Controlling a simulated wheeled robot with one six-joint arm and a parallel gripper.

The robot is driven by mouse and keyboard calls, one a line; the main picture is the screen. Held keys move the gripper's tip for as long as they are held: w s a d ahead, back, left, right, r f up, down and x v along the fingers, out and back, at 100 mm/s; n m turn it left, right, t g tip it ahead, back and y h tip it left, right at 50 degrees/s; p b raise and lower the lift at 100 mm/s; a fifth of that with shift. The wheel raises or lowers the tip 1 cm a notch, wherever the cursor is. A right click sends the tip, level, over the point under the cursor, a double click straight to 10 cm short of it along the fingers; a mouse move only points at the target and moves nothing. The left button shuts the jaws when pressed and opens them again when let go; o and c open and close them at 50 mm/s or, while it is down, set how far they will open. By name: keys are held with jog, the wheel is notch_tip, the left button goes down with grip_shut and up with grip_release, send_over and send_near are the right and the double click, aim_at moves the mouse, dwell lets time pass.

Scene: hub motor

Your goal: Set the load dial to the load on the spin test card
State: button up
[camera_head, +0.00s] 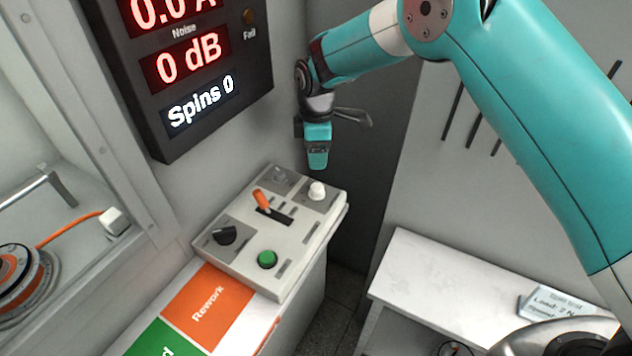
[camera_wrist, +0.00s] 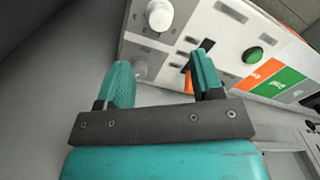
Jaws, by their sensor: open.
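A card (camera_head: 552,302) at the lower right reads "Load: 2 N", partly cut off by my arm. My gripper (camera_head: 318,160) is open and empty above the panel's back edge. In the wrist view, my gripper's fingers (camera_wrist: 162,74) stand apart, with the white knob (camera_wrist: 159,15) beyond them.
A dark display (camera_head: 190,75) on the wall shows "0 dB" and "Spins 0". Orange "Rework" (camera_head: 207,305) and green areas lie in front of the panel. A white bench (camera_head: 440,285) stands right. An orange-cabled motor (camera_head: 22,278) is at left.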

aim_at(317, 186)
notch_tip(317, 186, down, 10)
jog(key=shift+s+f+p, duration=0.1)
jog(key=shift+f+p, duration=0.1)
jog(key=shift+p, duration=0.55)
jog(key=c, duration=0.9)
